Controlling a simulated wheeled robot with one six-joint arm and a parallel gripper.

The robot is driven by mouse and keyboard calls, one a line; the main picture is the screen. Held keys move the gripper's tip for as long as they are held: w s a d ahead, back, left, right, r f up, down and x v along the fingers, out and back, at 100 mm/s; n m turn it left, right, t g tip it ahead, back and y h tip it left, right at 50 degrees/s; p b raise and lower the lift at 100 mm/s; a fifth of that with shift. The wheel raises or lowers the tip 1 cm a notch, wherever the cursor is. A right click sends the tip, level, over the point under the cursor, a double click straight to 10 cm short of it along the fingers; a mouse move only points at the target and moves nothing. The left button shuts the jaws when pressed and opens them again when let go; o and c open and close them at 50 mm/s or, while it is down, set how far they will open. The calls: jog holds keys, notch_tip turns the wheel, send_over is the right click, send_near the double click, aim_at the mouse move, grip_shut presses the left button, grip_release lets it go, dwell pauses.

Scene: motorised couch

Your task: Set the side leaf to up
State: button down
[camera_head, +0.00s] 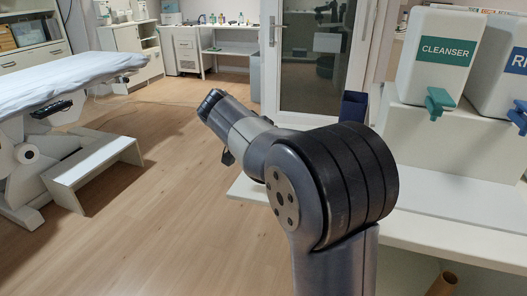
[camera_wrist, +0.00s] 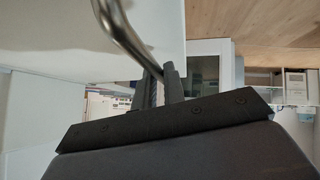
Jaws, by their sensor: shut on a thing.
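In the wrist view my gripper (camera_wrist: 163,72) has its two dark fingers close together on a curved metal bar (camera_wrist: 118,28). The bar runs up and left from the fingers, out of the frame's top. A broad white panel (camera_wrist: 60,40) fills the upper left behind the bar; it may be the side leaf, but I cannot tell for sure. In the head view a white worktop (camera_head: 440,225) lies at the right, and my arm covers part of its left end. My gripper does not show in the head view.
A couch (camera_head: 70,72) with a white step (camera_head: 95,172) stands at the left. A cleanser dispenser (camera_head: 437,55) stands at the right on a white riser (camera_head: 460,140). A glass door (camera_head: 312,60) is at the back. The wooden floor (camera_head: 150,225) is clear in the middle.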

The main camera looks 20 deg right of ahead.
jog(key=shift+d+r+m+y, duration=0.1)
jog(key=shift+r+m+y, duration=0.2)
jog(key=shift+r, duration=1.15)
jog(key=c, duration=1.5)
grip_release()
jog(key=shift+s, duration=0.1)
jog(key=p+v, duration=0.1)
jog(key=v, duration=0.4)
jog(key=p+v, duration=0.1)
jog(key=v, duration=0.4)
jog(key=shift+s+r+p, duration=0.1)
jog(key=shift+s+p, duration=0.25)
jog(key=shift+p, duration=0.05)
jog(key=b+x, duration=0.2)
jog(key=x, duration=0.9)
jog(key=shift+w, duration=0.1)
jog(key=shift+a+f+b, duration=0.25)
jog(key=shift+f+b, duration=0.05)
jog(key=shift+f, duration=0.1)
